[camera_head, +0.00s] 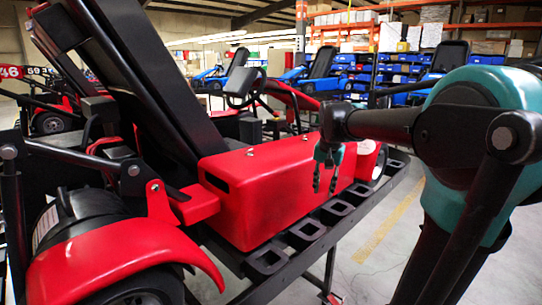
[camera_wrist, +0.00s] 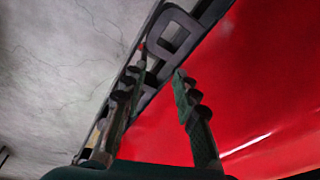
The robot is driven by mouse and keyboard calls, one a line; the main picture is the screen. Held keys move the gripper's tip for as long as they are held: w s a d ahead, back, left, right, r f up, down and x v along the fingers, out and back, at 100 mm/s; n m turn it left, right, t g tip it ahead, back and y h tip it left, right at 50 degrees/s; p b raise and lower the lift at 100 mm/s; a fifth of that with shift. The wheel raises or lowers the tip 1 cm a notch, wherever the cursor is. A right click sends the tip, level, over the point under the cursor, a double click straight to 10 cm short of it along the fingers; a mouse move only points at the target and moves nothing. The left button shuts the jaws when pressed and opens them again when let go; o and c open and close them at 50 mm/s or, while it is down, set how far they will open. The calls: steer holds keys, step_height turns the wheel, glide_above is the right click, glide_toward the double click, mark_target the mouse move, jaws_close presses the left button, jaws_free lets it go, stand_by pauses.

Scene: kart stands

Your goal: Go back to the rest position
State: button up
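My gripper (camera_head: 325,188) hangs fingers-down at the end of my arm, in front of the red side body (camera_head: 270,195) of a kart in the head view. Its two fingers are apart with nothing between them. In the wrist view the gripper (camera_wrist: 160,64) also shows both dark toothed fingers spread and empty. The red kart body (camera_wrist: 265,75) fills the right side there, beside the right finger. I cannot tell how wide the gap between the gripper and the red body is.
The kart sits on a dark stand whose rail (camera_head: 306,229) has square openings. Its black seat (camera_head: 130,70) leans at left, and a red fender (camera_head: 125,258) is in front. Other karts and shelves (camera_head: 420,38) stand behind. Clear grey floor (camera_head: 375,262) lies right of the stand.

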steer(key=s+d+f+n+t, duration=0.2)
steer(key=s+f+n, duration=0.3)
steer(key=s+f, duration=1.4)
step_height(320, 180, down, 4)
steer(key=shift+r, duration=0.1)
